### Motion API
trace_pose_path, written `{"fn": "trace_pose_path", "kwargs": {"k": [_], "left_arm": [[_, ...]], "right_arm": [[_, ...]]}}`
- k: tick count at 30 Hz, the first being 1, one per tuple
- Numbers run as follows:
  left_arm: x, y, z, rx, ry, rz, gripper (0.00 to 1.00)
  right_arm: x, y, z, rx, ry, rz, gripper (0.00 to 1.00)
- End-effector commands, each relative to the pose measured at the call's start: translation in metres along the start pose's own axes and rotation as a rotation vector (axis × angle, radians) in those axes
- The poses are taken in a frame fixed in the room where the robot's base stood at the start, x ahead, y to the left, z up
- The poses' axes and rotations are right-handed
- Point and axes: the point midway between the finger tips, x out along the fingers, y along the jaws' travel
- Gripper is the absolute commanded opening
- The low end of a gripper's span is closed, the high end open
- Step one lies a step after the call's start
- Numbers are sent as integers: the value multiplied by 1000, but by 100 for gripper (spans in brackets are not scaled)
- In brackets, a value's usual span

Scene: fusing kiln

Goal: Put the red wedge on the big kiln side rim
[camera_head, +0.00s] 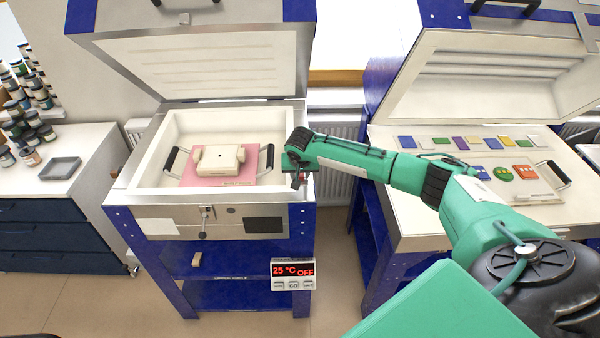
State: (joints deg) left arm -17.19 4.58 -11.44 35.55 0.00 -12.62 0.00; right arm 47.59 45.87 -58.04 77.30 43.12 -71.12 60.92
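My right gripper (297,180) points down over the right side rim of the left kiln (130,197). A small dark red patch shows at the gripper; it may be the red wedge, but it is too small and too covered to be sure. Whether the fingers are closed on it cannot be made out. The left kiln's lid is raised. Inside lies a pink board (188,180) with dark handles at both ends and a cream block (219,160) on it. My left gripper is out of view.
The right kiln (412,217) is open, with several coloured tiles and a handled board with red and green pieces (503,174). A display (293,269) reads 25 °C OFF. Jars and a grey tray (60,168) stand on the left cabinet. A small tan block (196,259) is below the kiln.

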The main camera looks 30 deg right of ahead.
Motion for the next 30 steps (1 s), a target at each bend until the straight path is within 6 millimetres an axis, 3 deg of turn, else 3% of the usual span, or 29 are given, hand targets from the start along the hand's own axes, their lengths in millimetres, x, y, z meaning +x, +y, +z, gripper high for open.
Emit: {"fn": "trace_pose_path", "kwargs": {"k": [2,14,20,30], "left_arm": [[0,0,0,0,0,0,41],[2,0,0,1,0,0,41],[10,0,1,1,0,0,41],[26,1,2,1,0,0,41]], "right_arm": [[-1,0,0,0,1,0,48],[-6,0,-2,1,1,-1,48],[-35,0,-1,0,2,-2,48],[-103,0,-1,1,1,-2,48]]}}
